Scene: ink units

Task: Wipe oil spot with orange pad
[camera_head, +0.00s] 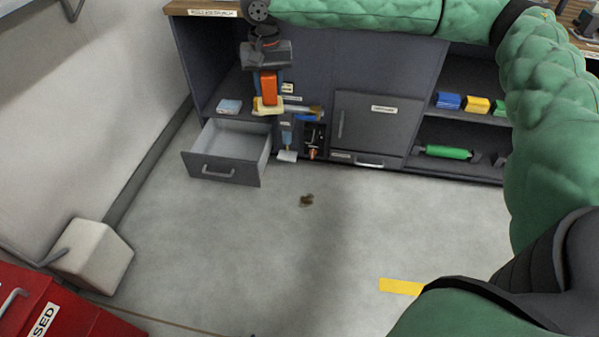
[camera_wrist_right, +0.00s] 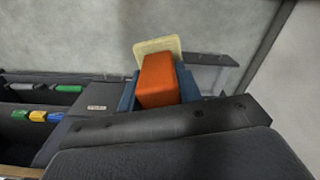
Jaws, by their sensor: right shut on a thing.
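My right gripper (camera_head: 268,88) is shut on an orange block with a pale yellow pad on its end, the orange pad (camera_head: 269,86). Its blue fingers sit on either side of the block, in front of the cabinet above the open drawer's right edge. In the right wrist view the orange pad (camera_wrist_right: 158,80) stands between the fingers (camera_wrist_right: 158,92), with its pale yellow part at the far end. A small dark brown oil spot (camera_head: 306,200) lies on the grey floor, to the right of the drawer and apart from the pad. My left gripper is not in view.
An open, apparently empty drawer (camera_head: 225,170) juts from the grey cabinet (camera_head: 375,122). Shelves hold coloured blocks (camera_head: 476,104) and a green roll (camera_head: 446,152). A white box (camera_head: 92,257) and a red cabinet (camera_head: 50,315) stand at left. Floor around the spot is clear.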

